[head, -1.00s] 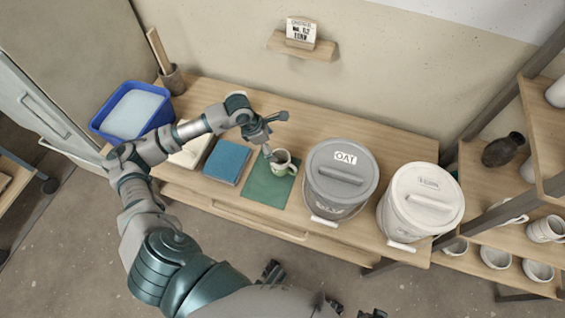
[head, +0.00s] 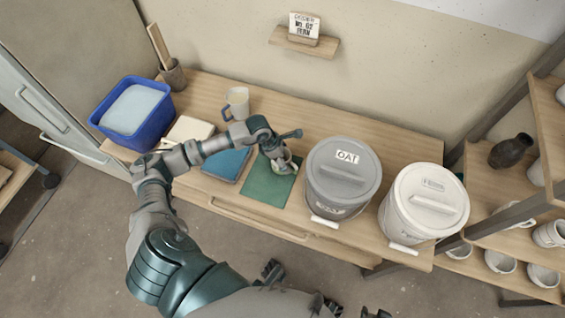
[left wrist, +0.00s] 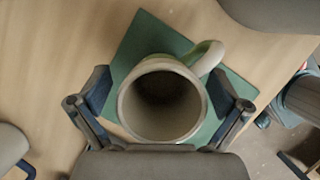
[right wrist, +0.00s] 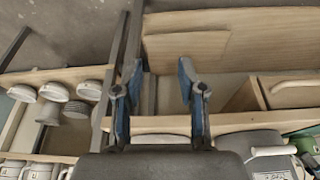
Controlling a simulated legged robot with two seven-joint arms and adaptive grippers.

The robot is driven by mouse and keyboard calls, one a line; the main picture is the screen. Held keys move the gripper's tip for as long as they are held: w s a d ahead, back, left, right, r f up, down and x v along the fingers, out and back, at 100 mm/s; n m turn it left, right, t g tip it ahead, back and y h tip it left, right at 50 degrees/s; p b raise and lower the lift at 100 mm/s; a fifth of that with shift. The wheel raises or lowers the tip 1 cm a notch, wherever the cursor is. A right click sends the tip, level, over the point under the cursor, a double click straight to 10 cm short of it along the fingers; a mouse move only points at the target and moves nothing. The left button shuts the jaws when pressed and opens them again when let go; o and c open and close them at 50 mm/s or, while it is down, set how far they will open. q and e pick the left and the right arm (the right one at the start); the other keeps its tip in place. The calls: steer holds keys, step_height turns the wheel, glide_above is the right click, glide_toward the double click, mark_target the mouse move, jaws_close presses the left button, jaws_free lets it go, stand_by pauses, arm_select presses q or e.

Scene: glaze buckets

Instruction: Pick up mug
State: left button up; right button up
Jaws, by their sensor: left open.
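In the left wrist view the mug (left wrist: 162,104) is seen from above, mouth toward the camera. The left gripper (left wrist: 162,98) is open, with one finger on each side of the mug; contact cannot be told. The handle points to the upper right there. My right gripper (right wrist: 157,85) is open and empty in its wrist view, away from the mug.
A grey OAT bucket (head: 330,190) stands close to the mat's right, with a white bucket (head: 415,215) beyond. A blue cloth-like square (head: 228,165) lies left. Another mug (head: 237,104) stands behind my left arm. A blue tub (head: 150,130) is at the far left.

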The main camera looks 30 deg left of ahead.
arm_select(q)
steer(key=shift+r, duration=0.1)
steer(key=c, duration=1.5)
steer(key=shift+o, duration=0.2)
